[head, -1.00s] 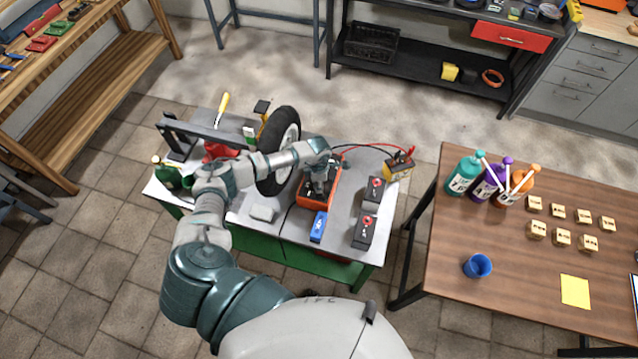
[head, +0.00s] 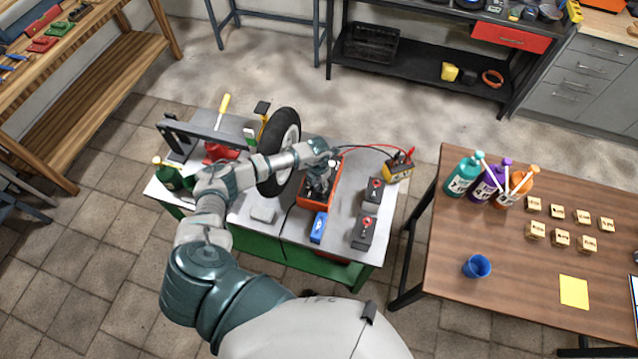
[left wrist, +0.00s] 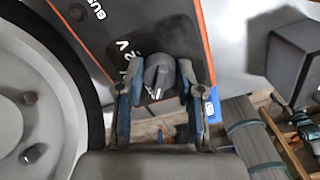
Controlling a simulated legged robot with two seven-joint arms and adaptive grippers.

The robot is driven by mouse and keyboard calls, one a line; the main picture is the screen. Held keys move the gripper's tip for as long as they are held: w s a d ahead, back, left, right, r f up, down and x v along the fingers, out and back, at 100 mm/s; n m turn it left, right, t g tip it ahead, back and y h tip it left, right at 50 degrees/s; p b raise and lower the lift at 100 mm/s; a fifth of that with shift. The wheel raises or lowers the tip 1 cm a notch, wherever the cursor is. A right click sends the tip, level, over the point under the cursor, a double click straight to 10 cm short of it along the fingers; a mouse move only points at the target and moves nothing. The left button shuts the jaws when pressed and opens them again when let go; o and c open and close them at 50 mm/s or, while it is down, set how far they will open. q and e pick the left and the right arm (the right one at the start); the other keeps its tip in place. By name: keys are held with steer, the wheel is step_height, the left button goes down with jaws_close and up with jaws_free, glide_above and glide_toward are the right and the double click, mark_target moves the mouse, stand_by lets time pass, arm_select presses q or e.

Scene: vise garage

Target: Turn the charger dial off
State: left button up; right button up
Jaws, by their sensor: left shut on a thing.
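The orange charger (head: 316,198) stands on the grey bench top, its dark face up. In the left wrist view the dark charger face (left wrist: 140,25) with its orange edge fills the upper middle. The round dark dial (left wrist: 160,75) sits on it, with a light mark pointing down toward the lower part of the picture. My left gripper (head: 319,190) is over the charger. In the left wrist view its two fingers (left wrist: 160,100) are shut on the dial, one on each side. The dial is hidden by the gripper in the head view. My right gripper is out of view.
A wheel (head: 279,150) stands close to the left of the charger. A blue block (head: 318,228) lies in front, and two dark units with red knobs (head: 374,192) stand at the right. A yellow battery (head: 397,172) with red leads is at the bench's right end.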

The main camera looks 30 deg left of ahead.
arm_select(q)
steer(key=shift+s+a+f+n, duration=0.1)
steer(key=shift+f+n, duration=0.05)
steer(key=shift+n, duration=0.15)
stand_by(0.4)
steer(key=o, duration=1.1)
steer(key=shift+o, duration=0.2)
steer(key=shift+r, duration=0.4)
step_height(320, 180, up, 11)
steer(key=shift+a, duration=0.1)
